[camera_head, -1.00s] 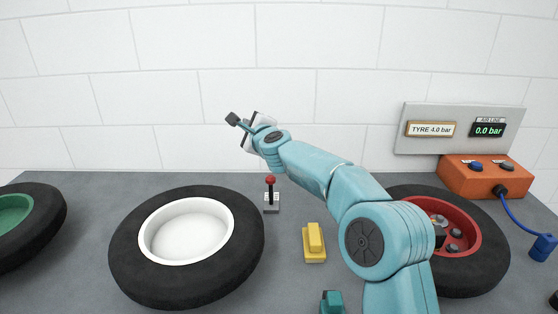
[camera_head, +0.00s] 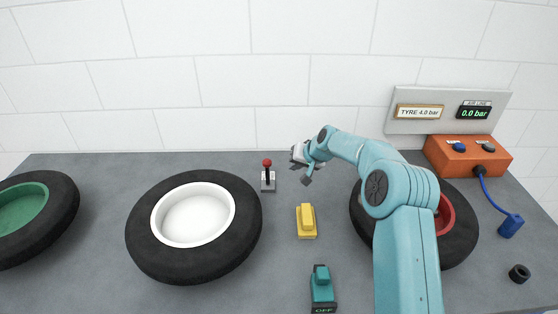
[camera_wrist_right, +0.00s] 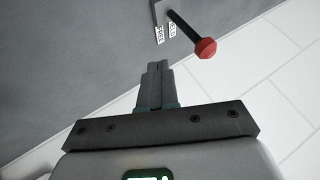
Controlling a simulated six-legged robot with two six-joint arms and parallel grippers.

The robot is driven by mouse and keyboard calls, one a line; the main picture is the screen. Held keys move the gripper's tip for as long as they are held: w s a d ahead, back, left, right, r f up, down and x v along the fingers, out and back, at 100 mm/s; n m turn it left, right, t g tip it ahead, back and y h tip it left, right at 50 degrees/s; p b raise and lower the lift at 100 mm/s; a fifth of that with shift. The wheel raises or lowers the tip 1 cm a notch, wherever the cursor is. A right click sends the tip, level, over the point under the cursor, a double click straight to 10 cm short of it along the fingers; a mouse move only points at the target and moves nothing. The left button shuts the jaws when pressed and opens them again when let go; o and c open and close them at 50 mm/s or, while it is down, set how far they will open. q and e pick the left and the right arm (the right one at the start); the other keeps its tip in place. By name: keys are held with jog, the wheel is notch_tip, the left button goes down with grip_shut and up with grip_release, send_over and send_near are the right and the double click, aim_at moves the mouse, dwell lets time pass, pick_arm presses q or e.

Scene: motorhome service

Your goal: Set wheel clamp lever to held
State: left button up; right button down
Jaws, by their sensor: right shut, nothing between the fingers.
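The wheel clamp lever (camera_head: 267,170) has a red knob on a black stick and stands on a small grey base (camera_head: 268,185) with labels, right of the white-rimmed wheel. In the right wrist view the lever's red knob (camera_wrist_right: 206,48) and black stick show beyond the fingertips, with two small white labels by its base. My right gripper (camera_head: 301,167) is shut and empty, to the right of the lever and apart from it. Its closed fingers also show in the right wrist view (camera_wrist_right: 157,72). My left gripper is not in view.
The white-rimmed wheel (camera_head: 144,225) lies left of the lever. A yellow block (camera_head: 306,221) and a teal device marked OFF (camera_head: 321,287) stand in front. A red-rimmed wheel (camera_head: 461,243) is partly behind my right arm. An orange box (camera_head: 470,163) with a blue hose stands at the right.

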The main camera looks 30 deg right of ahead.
aim_at(268, 171)
jog(key=w+a, duration=0.1)
jog(key=w+a+f+p, duration=0.1)
jog(key=w, duration=0.1)
jog(key=w+a+p, duration=0.1)
jog(key=shift+w+a+f, duration=0.1)
jog(key=shift+w+f, duration=0.2)
jog(key=shift+f, duration=0.05)
jog(key=shift+a+r, duration=0.1)
jog(key=shift+r, duration=0.1)
